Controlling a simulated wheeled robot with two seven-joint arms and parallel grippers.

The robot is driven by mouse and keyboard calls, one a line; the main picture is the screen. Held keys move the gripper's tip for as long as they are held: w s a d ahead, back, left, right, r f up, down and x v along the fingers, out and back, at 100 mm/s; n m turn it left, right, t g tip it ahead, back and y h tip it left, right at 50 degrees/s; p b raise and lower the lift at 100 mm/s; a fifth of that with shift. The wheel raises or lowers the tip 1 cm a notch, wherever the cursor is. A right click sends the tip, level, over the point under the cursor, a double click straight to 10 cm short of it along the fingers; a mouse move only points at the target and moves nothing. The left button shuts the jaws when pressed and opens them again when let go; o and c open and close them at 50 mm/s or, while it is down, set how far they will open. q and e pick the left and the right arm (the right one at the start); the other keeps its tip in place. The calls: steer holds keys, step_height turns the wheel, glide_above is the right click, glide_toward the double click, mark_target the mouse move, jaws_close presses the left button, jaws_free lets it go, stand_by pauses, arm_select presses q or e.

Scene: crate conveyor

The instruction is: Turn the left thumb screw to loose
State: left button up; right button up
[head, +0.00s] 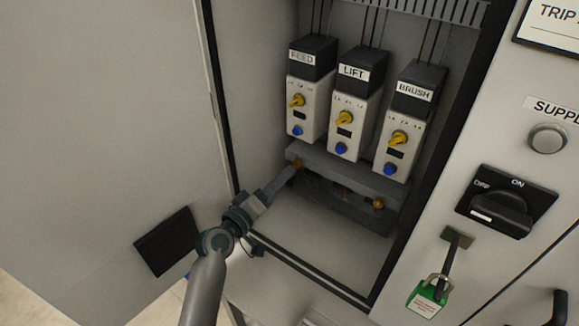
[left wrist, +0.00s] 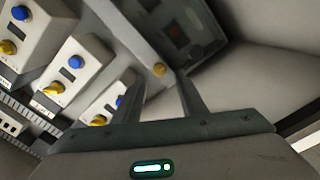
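The left thumb screw (head: 297,163) is a small brass knob at the left end of the grey cover bar (head: 350,172) inside the cabinet. My left gripper (head: 291,169) reaches in from the lower left, with its fingertips at this screw and partly hiding it. In the left wrist view the brass screw (left wrist: 158,69) shows between the two fingertips, with gaps on both sides; I cannot tell how deep it sits between them. The left gripper is open. Another brass thumb screw (head: 378,203) sits at the bar's right end. My right gripper is not in view.
Above the bar stand the FEED (head: 306,105), LIFT (head: 350,120) and BRUSH (head: 401,135) modules, with yellow knobs and blue buttons. The open door (head: 110,110) is at left. A black rotary switch (head: 505,205) and green padlock (head: 428,298) are at right.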

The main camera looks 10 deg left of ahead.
mark_target(295, 165)
arm_select(q)
steer(key=shift+p+x, duration=0.35)
steer(key=shift+x, duration=1.8)
steer(key=shift+s, duration=0.1)
jaws_close()
